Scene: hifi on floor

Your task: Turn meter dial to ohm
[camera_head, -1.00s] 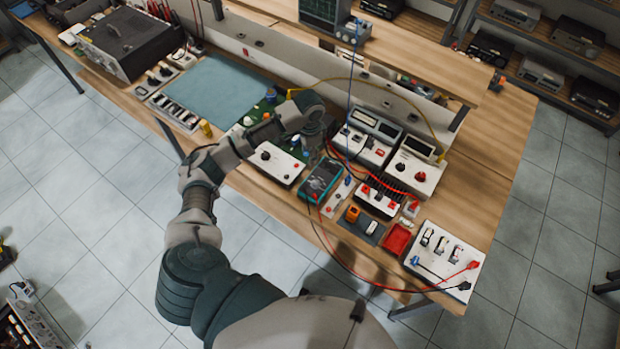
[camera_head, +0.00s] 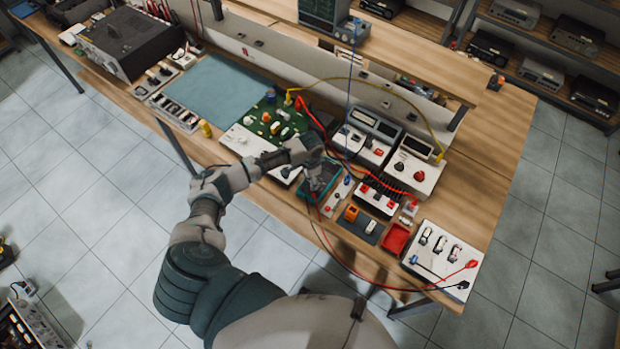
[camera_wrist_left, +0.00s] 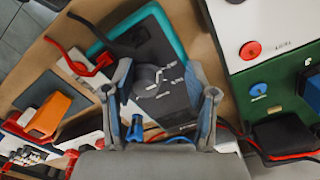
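The meter (camera_head: 318,196) is a dark handheld unit with a teal edge, lying on the wooden bench. My left gripper (camera_head: 317,174) is over it and hides much of it in the head view. In the left wrist view the meter's dark face (camera_wrist_left: 172,48) shows with its round grey dial (camera_wrist_left: 148,80) and small pale marks. My left gripper (camera_wrist_left: 160,72) is open there, its two fingers spread on either side of the dial. I cannot tell whether they touch it, and the dial's setting is too small to read. My right gripper is not in view.
A green circuit board (camera_head: 262,118) and a white knob panel (camera_head: 238,140) lie left of the meter. Two bench instruments (camera_head: 416,166) stand behind right. An orange item (camera_head: 352,213), a red tray (camera_head: 396,240) and a white switch panel (camera_head: 455,268) lie to the right. Red and black leads cross nearby.

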